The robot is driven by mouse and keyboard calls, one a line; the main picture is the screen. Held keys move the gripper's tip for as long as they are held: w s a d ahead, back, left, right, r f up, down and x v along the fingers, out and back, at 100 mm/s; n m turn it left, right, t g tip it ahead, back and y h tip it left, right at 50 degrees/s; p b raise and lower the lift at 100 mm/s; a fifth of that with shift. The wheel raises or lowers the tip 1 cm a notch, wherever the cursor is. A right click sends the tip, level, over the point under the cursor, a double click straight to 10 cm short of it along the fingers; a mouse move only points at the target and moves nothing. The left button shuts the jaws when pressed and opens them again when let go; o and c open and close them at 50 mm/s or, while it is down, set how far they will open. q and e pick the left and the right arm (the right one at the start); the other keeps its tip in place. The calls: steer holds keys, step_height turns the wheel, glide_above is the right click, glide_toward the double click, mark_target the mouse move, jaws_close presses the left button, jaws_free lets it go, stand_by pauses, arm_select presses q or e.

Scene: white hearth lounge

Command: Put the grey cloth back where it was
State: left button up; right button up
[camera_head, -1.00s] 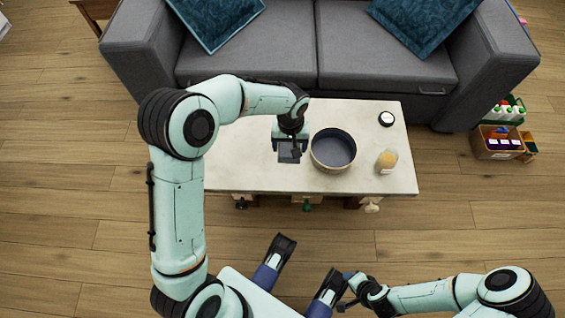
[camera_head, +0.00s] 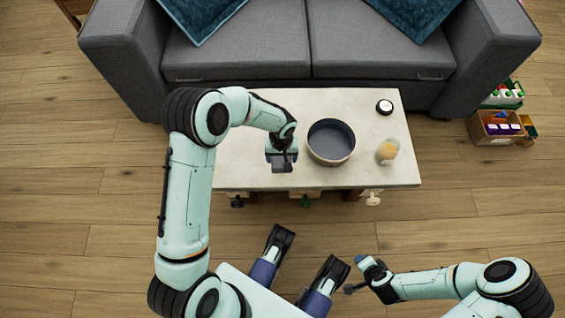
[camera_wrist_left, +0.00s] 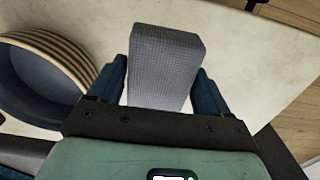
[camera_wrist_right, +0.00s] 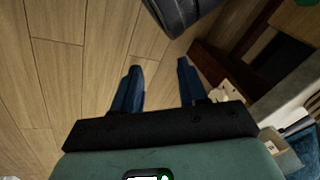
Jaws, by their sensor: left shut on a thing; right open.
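The grey cloth (camera_wrist_left: 165,62) is a folded, woven-textured block between the fingers of my left gripper (camera_wrist_left: 160,85) in the left wrist view. My left gripper, shut on it, also shows in the head view (camera_head: 282,162), over the front part of the pale table (camera_head: 235,155), left of the round bowl (camera_head: 331,160). The cloth's gap to the tabletop is hard to judge. My right gripper (camera_wrist_right: 160,80) is open and empty over the floor in front of the table. In the head view it shows small near my base.
The dark-inside bowl also shows in the left wrist view (camera_wrist_left: 30,110). A grey sofa (camera_head: 310,65) is behind. Boxes (camera_head: 497,129) stand on the floor at right. The tabletop's left is clear.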

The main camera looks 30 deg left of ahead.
arm_select(q)
steer(key=shift+f, duration=0.4)
step_height(320, 180, down, 4)
steer(key=shift+b, duration=0.6)
steer(key=shift+f, duration=0.15)
arm_select(e)
steer(key=shift+g, duration=0.6)
steer(key=s+f, duration=0.2)
steer(key=s, duration=0.1)
steer(key=shift+s+d+f, duration=0.1)
steer(key=shift+d+f, duration=0.1)
steer(key=shift+f, duration=0.15)
arm_select(q)
steer(key=shift+f, duration=0.15)
steer(key=o, duration=0.9)
steer(key=shift+c, duration=0.2)
arm_select(e)
steer(key=shift+s+f, duration=0.15)
steer(key=shift+s, duration=0.05)
